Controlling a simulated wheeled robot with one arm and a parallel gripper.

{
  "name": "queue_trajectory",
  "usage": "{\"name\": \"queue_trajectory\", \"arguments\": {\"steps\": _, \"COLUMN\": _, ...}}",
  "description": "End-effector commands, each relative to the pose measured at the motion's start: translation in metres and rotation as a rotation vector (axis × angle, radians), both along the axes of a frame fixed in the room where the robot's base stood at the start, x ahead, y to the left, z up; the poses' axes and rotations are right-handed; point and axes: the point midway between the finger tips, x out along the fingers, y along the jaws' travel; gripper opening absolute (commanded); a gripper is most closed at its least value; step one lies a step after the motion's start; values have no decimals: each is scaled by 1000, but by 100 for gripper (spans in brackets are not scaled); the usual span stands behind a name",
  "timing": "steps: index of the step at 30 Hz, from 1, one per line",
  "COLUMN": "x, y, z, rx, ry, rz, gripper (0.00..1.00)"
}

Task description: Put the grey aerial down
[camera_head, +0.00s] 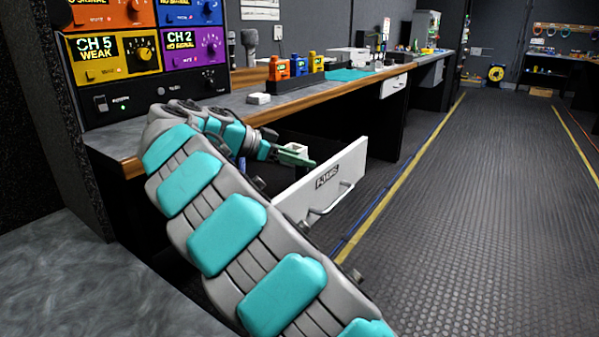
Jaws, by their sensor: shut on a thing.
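My gripper (295,157) is at the end of my teal and grey arm, low beside the bench front and over the open drawer (322,190). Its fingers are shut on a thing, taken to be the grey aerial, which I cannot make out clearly. The drawer has a white front with a dark label and a bar handle, and is pulled out from under the bench. My arm hides part of the drawer and most of its inside.
The wood-edged bench (340,87) holds an orange radio (279,68), a blue and a yellow one in a dark rack, a small white block (259,98) and a teal mat (346,75). Coloured channel panels (112,53) stand at left. The floor at right (470,200) is clear.

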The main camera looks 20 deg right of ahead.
Motion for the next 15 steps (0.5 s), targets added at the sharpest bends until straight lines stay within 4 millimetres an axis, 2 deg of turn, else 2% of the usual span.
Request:
{"name": "queue_trajectory", "arguments": {"steps": 7, "x": -1, "y": -1, "z": -30, "rx": 0, "ry": 3, "rz": -1, "gripper": 0}}
{"name": "queue_trajectory", "arguments": {"steps": 15, "x": 0, "y": 0, "z": -33, "rx": 0, "ry": -1, "rz": 0, "gripper": 0}}
